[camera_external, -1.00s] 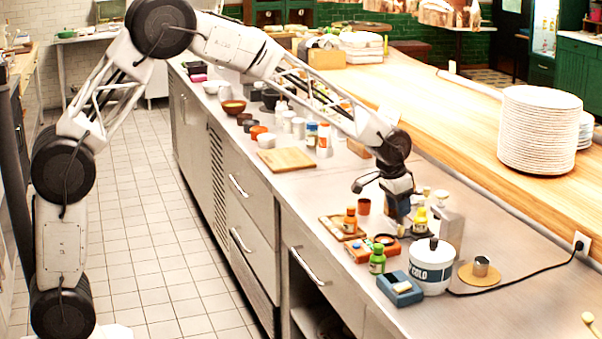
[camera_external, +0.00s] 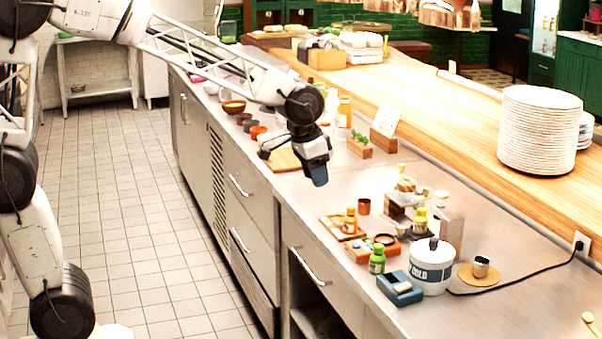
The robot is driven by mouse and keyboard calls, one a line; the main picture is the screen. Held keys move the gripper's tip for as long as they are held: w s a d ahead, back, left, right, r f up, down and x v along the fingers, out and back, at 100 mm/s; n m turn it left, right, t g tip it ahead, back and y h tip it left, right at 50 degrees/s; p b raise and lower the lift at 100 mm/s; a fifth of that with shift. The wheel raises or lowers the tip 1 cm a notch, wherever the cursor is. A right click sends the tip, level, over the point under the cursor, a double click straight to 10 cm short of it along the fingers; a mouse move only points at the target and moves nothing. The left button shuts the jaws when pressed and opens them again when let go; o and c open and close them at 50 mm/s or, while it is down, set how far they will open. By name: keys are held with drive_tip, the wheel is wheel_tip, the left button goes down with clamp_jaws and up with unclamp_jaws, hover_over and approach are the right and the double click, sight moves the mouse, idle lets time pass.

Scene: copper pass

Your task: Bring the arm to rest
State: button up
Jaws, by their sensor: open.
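My gripper (camera_external: 318,180) hangs from my arm above the front edge of the steel counter (camera_external: 345,190), near the wooden cutting board (camera_external: 284,160). It points down, is open, and nothing shows between its fingers. It is well apart from the group of bottles and boxes to its right. The fingertips are small and dark in this view.
An orange-capped bottle (camera_external: 350,221), a green bottle (camera_external: 377,261), a blue box (camera_external: 399,289) and a white labelled pot (camera_external: 432,266) stand at the right. A small planter (camera_external: 359,146) and a card holder (camera_external: 384,138) stand behind my gripper. The tiled floor (camera_external: 130,200) is clear.

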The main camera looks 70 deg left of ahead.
drive_tip(key=s+d, duration=0.1)
drive_tip(key=s, duration=3.1)
drive_tip(key=shift+s+d+f, duration=0.35)
drive_tip(key=shift+f, duration=0.1)
